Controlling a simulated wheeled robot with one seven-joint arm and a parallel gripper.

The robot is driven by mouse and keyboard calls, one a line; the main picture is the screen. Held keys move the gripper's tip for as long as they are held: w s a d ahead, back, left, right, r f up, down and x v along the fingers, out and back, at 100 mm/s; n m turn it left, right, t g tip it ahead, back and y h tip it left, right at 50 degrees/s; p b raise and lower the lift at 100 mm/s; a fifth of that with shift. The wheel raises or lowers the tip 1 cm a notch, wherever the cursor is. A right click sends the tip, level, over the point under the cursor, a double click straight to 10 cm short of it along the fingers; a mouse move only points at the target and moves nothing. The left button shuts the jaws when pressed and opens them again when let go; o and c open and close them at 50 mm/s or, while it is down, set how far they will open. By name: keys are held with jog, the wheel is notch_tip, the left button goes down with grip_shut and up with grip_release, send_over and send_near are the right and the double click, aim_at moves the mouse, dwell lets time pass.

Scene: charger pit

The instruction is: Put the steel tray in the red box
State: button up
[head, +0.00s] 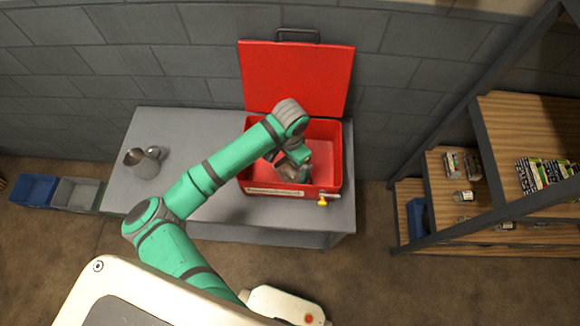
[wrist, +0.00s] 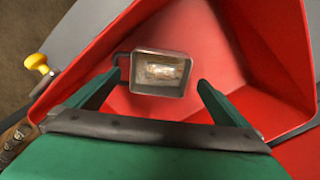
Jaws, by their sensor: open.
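The red box (head: 330,185) stands on a grey bench with its lid (head: 297,75) swung up against the wall. My gripper (head: 297,172) reaches down into it. In the wrist view, the small rectangular steel tray (wrist: 160,88) is inside the red box (wrist: 265,50), and a dark handle shows at its left. My gripper (wrist: 159,82) is open, with one finger on each side of the tray. There seems to be a gap at the right finger; I cannot tell whether the left finger touches the handle. In the head view my gripper and arm largely hide the tray.
A metal jug (head: 145,162) stands on the left of the grey bench (head: 190,125). A yellow knob (head: 322,202) is at the box's front right. Blue (head: 35,188) and grey (head: 76,192) bins lie left of the bench. Wooden shelves (head: 525,125) stand at right.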

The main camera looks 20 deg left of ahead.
notch_tip(320, 180, up, 7)
jog(key=w+d+r+t+h, duration=0.2)
jog(key=w+d+h, duration=0.15)
jog(key=d, duration=0.55)
jog(key=w+d+r+t+h, duration=0.2)
jog(key=w+d, duration=0.3)
jog(key=d, duration=0.5)
jog(key=w+d+r+n+t+h, duration=0.1)
jog(key=d+r+n+t+h, duration=0.1)
jog(key=d+r+t, duration=0.4)
jog(key=w+d+r+n+t+h, duration=0.2)
jog(key=d+r, duration=0.1)
jog(key=d, duration=0.6)
jog(key=s+a+f+n+t+y, duration=0.2)
jog(key=s+a+f+n+y, duration=0.25)
jog(key=s, duration=0.65)
jog(key=s+a+f+n+t+y, duration=0.1)
jog(key=s+a+f+n+y, duration=0.35)
jog(key=s, duration=0.55)
jog(key=s+a+m, duration=0.3)
jog(key=s+a, duration=0.2)
jog(key=s, duration=0.4)
jog(key=s+a+m, duration=0.4)
jog(key=s+a, duration=0.1)
jog(key=s, duration=0.4)
jog(key=shift+a, duration=0.2)
